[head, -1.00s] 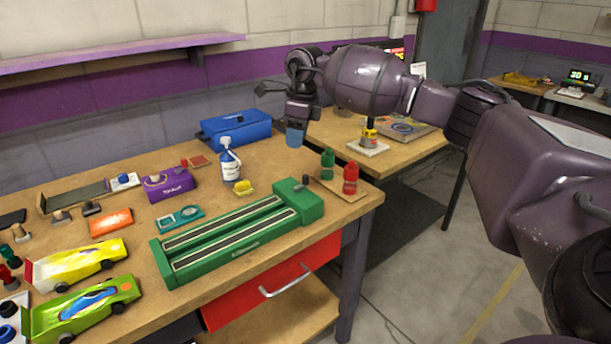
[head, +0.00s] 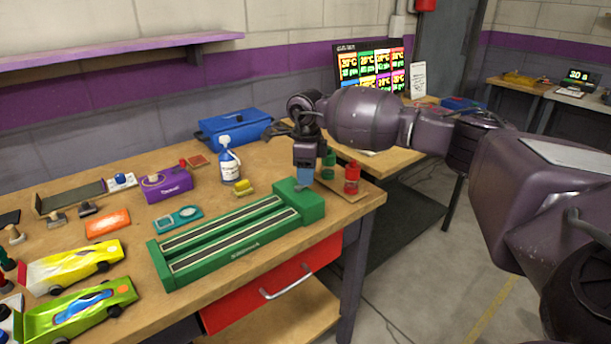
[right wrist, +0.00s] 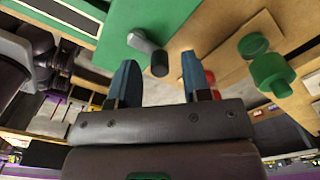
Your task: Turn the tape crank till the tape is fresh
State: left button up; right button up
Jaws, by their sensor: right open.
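The green device (head: 311,209) lies along the bench front, with two long dark tape strips (head: 236,240) on top. In the right wrist view its crank is a grey arm (right wrist: 140,40) with a black knob (right wrist: 159,64). My right gripper (head: 304,186) is over the device's right end and hides the crank in the head view. In the wrist view the blue fingers of this gripper (right wrist: 159,66) are open, one on each side of the knob. Contact with the knob cannot be told. My left gripper is not in view.
A green bottle (head: 329,166) and a red bottle (head: 351,178) stand close right of the gripper. A yellow sponge (head: 243,187) and a white pump bottle (head: 229,164) are behind the device. Toy cars (head: 75,268) lie at left. The bench edge is close at the right.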

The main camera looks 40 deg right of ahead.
jog(key=shift+f, duration=0.45)
grip_shut()
